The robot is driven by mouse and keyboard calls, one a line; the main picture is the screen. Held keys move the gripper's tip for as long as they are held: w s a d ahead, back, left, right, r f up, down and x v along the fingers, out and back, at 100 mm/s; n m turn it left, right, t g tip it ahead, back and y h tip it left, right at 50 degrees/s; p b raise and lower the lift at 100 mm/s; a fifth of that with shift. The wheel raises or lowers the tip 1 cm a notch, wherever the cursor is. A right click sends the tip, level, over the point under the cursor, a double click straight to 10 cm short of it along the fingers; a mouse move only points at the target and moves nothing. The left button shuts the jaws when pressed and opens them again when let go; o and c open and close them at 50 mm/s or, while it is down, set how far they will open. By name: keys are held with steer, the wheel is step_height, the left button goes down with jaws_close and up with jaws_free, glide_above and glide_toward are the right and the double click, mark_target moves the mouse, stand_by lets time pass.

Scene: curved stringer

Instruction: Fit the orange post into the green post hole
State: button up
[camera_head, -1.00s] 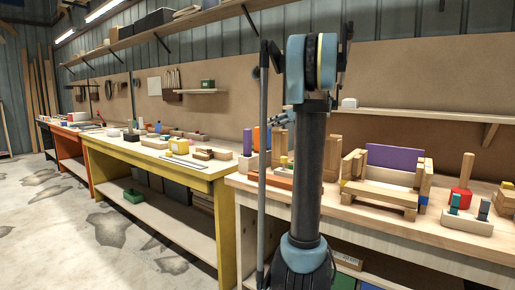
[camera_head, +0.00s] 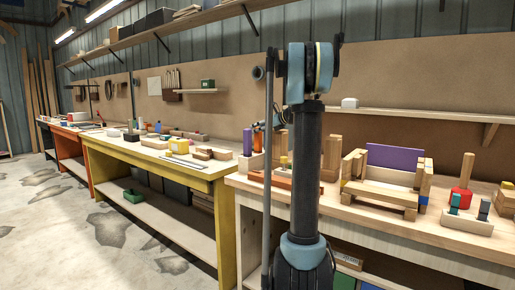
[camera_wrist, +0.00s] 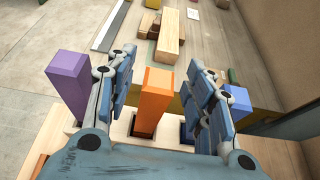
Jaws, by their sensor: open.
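The orange post (camera_wrist: 154,100) stands upright in a dark square hole of a pale wooden block (camera_wrist: 118,133). My gripper (camera_wrist: 161,58) is open, with one blue finger on each side of the orange post; gaps show between post and fingers. A purple post (camera_wrist: 70,82) stands left of the left finger, and a blue post (camera_wrist: 236,100) right of the right finger. In the head view the orange post (camera_head: 257,137) shows beside the purple post (camera_head: 247,142), with my gripper (camera_head: 266,125) next to it. I cannot make out a green post hole.
A wooden holder with a teal post and a dark blue post (camera_head: 484,209) sits at the bench's right. Nearby are a red block (camera_head: 460,199) and a wooden frame with a purple panel (camera_head: 394,157). Wooden pieces (camera_wrist: 178,30) lie beyond the posts on a yellow bench.

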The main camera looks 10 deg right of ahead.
steer(key=shift+w+a+f, duration=0.1)
steer(key=shift+w+a, duration=0.05)
steer(key=shift+a, duration=0.05)
jaws_close()
